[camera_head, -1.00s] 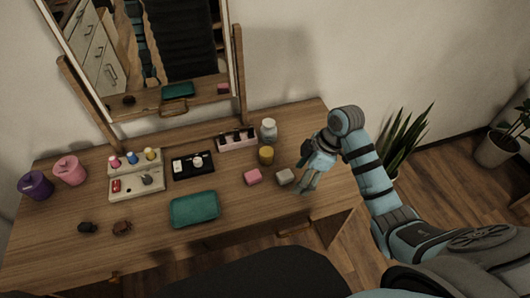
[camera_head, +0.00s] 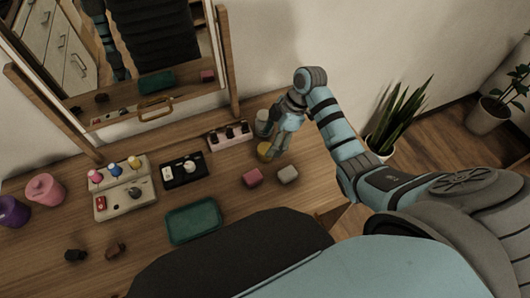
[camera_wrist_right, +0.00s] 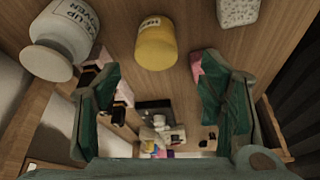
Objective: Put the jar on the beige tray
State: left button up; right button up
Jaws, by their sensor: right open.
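Two jar-like vessels stand at the table's back right: a white labelled one (camera_head: 262,118) and a yellow labelled one (camera_head: 263,152). I cannot tell which is the task's jar. My right gripper (camera_head: 277,152) is open beside the yellow one in the head view and partly covers it. In the right wrist view, the yellow jar (camera_wrist_right: 155,43) appears just beyond and between the open fingertips, and the white jar (camera_wrist_right: 62,38) lies at upper left. Nothing is held. The beige tray (camera_head: 122,207) is at left, with small coloured items on it. My left gripper is out of view.
A pink block (camera_head: 251,178) and a pale block (camera_head: 288,174) lie in front of the jars. A pink holder (camera_head: 229,137), a black tray (camera_head: 182,172) and a teal tray (camera_head: 193,222) lie between jars and beige tray. A mirror (camera_head: 150,60) stands behind.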

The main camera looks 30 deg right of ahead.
aim_at(266, 148)
jog(key=x, duration=0.4)
jog(key=b+x, duration=0.1)
jog(key=x, duration=0.1)
jog(key=shift+w+d+f, duration=0.2)
jog(key=shift+f, duration=0.15)
jog(key=shift+r, duration=0.1)
jog(key=shift+c, duration=0.3)
jog(key=c, duration=1.2)
